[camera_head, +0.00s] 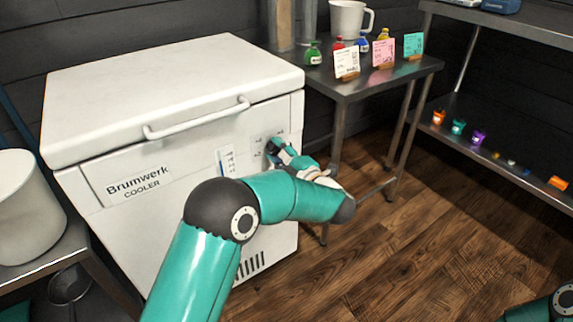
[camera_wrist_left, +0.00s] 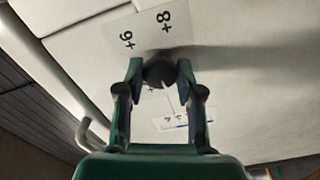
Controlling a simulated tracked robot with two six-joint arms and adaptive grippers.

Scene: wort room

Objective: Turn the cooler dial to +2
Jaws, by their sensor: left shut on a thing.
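The white cooler (camera_head: 120,225) stands at the left with its lid down and "Brumwerk COOLER" on its front. Its dark round dial (camera_wrist_left: 159,72) sits on a pale plate with printed numbers. In the left wrist view, "+6" and "+8" are readable beyond the dial; other marks nearer the gripper are partly hidden. My left gripper (camera_wrist_left: 160,75) is shut on the dial, one finger on each side. In the head view my left gripper (camera_head: 277,150) is at the cooler's front right, largely covering the dial. The dial's exact setting cannot be read. My right gripper is out of view.
A label strip with marks (camera_head: 227,160) is left of the dial. A steel table (camera_head: 350,87) with cards, small bottles and a white jug (camera_head: 347,19) stands right of the cooler. A shelf (camera_head: 510,165) holds small colored containers. A white pot (camera_head: 25,210) is far left.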

